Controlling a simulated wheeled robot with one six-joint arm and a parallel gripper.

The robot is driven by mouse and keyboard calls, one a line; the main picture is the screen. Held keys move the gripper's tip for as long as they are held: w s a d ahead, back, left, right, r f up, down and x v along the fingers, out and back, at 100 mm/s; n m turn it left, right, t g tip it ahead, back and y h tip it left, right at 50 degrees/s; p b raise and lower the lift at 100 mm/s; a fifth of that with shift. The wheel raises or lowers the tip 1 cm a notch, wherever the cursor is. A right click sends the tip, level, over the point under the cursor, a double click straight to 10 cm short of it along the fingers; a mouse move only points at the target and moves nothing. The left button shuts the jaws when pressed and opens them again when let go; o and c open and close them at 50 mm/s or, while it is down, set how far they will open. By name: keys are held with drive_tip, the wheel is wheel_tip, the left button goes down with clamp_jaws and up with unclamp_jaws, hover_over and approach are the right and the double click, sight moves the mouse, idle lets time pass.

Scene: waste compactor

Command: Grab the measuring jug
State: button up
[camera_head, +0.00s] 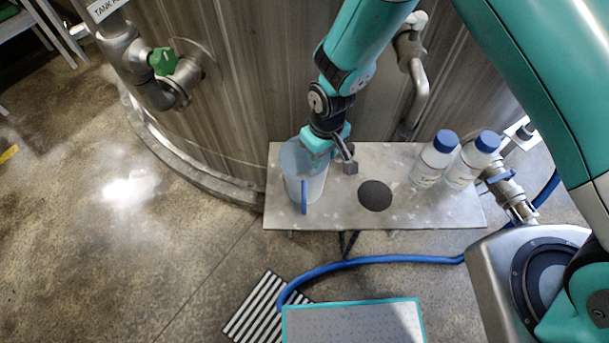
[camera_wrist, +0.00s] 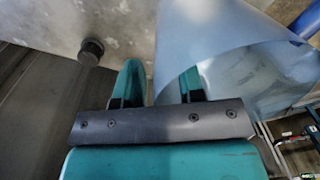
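The measuring jug (camera_head: 312,188) is clear and bluish with a blue handle on its near side. It stands upright at the left end of a grey metal shelf. My gripper (camera_head: 326,147) is at the jug's top right rim, reaching down from above. In the wrist view, my gripper (camera_wrist: 160,88) has its two teal fingers apart. The jug (camera_wrist: 245,55) fills the upper right there, and its wall edge lies between the fingers, with the right finger overlapping the jug. I cannot tell whether either finger touches the wall.
The shelf (camera_head: 330,215) also holds a dark round disc (camera_head: 375,195) and two white bottles with blue caps (camera_head: 434,160) (camera_head: 473,161) to the right. A small grey fitting (camera_head: 350,167) sits just right of my gripper. The steel tank (camera_head: 250,90) stands close behind.

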drive_tip(key=shift+c, duration=0.5)
clamp_jaws()
drive_tip(key=shift+r, duration=0.15)
